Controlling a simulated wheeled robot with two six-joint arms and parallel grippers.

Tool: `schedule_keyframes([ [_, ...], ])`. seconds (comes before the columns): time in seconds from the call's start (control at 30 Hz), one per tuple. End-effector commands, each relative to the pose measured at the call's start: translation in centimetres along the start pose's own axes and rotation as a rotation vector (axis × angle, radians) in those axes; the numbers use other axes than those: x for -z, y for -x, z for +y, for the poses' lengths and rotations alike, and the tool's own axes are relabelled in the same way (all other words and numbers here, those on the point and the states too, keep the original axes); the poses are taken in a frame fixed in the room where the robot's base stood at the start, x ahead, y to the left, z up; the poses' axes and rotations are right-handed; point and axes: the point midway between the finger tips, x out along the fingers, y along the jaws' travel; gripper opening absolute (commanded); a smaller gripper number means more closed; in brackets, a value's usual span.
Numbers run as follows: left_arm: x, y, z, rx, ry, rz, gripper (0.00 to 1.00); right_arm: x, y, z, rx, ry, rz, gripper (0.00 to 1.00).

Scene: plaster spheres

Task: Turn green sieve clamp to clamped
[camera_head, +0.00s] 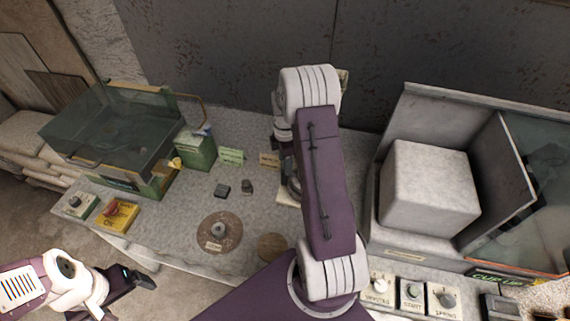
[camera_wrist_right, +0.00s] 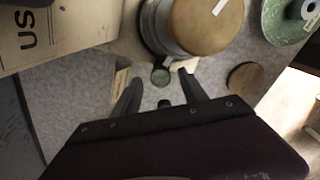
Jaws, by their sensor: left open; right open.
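A small round green knob (camera_wrist_right: 161,76), which I take as the green sieve clamp, sits at the near side of a round stack with a tan top (camera_wrist_right: 205,25) in the right wrist view. My right gripper (camera_wrist_right: 160,80) is open, its two dark fingers on either side of the knob with gaps; I cannot tell how far above the bench they are. In the head view my right arm covers the gripper and most of the stack. The clamp's turn position cannot be read. My left gripper (camera_head: 140,278) is open and empty, off the bench front.
A brown disc (camera_head: 219,232) and wooden disc (camera_head: 272,247) lie nearby. A pale block (camera_head: 430,190) and knob panel (camera_head: 412,293) are at right.

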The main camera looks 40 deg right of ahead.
Motion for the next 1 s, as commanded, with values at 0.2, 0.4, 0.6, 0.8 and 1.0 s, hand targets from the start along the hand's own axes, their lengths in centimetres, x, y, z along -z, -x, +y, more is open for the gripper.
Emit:
schedule_keyframes([
  [0.2,-0.1,-0.8,0.0,0.000,0.000,0.000,0.89,0.0,4.9,0.2,-0.007,0.000,-0.001,0.51],
  [0.4,-0.1,-1.0,0.0,0.000,0.000,0.000,0.89,0.0,7.4,0.1,-0.003,0.000,0.000,0.51],
  [0.6,-0.1,-0.9,0.0,0.000,0.000,0.000,0.89,0.1,7.7,0.0,-0.001,0.000,0.000,0.51],
  [0.8,0.2,2.0,0.0,0.000,0.000,-0.001,0.89,0.1,8.9,0.2,0.002,-0.102,-0.003,0.51],
  [1.0,1.2,10.9,0.2,0.000,0.000,0.001,0.89,0.3,9.7,0.5,-0.006,-0.618,-0.016,0.51],
])
